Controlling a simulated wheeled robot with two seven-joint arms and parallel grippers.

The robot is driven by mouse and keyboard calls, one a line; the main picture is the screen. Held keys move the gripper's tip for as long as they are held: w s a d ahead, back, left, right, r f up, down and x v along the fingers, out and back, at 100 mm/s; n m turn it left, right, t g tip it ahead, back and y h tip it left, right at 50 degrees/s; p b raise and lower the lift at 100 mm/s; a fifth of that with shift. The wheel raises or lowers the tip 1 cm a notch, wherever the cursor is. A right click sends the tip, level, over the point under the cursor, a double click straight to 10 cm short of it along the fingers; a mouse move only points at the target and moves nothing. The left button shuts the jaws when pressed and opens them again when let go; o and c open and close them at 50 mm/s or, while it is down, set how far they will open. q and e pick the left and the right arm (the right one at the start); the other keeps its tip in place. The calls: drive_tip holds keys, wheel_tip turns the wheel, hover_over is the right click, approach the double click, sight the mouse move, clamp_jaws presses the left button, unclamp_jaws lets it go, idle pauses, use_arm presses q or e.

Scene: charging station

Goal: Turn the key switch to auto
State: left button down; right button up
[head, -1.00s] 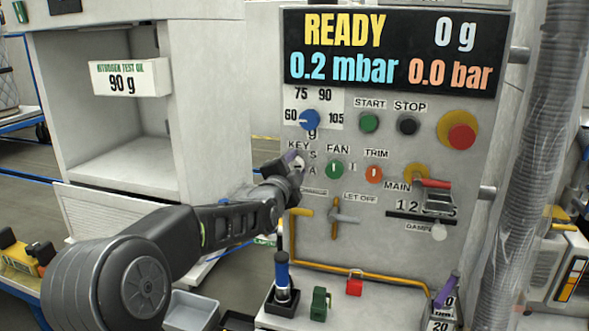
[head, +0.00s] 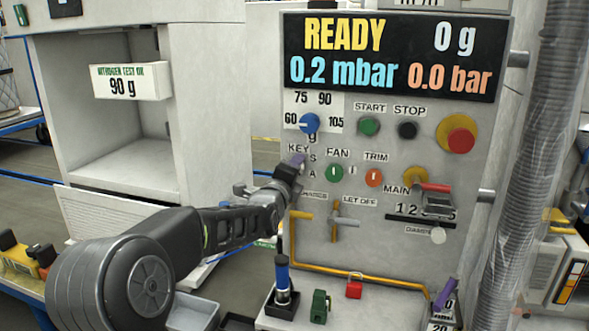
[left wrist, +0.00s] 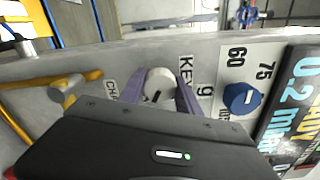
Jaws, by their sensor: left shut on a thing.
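The key switch (left wrist: 159,81) shows in the left wrist view as a round pale knob, with a dark mark near its lower edge. The purple fingers of my left gripper (left wrist: 160,92) lie on either side of it, shut on it. In the head view my left gripper (head: 297,161) is at the panel just below the KEY label (head: 298,147) and hides the switch. Letters S and A stand just right of the gripper, but the switch's exact setting cannot be told. My right gripper is not in view.
The blue dial (head: 309,123) is just above the gripper. The green fan knob (head: 335,173) and orange trim knob (head: 373,177) are to its right. The display (head: 392,55) reads READY.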

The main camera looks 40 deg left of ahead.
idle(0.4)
use_arm(q)
drive_tip(key=c, duration=0.9)
unclamp_jaws()
drive_tip(key=shift+o, duration=0.2)
drive_tip(key=v, duration=0.8)
drive_tip(key=shift+w+f, duration=0.1)
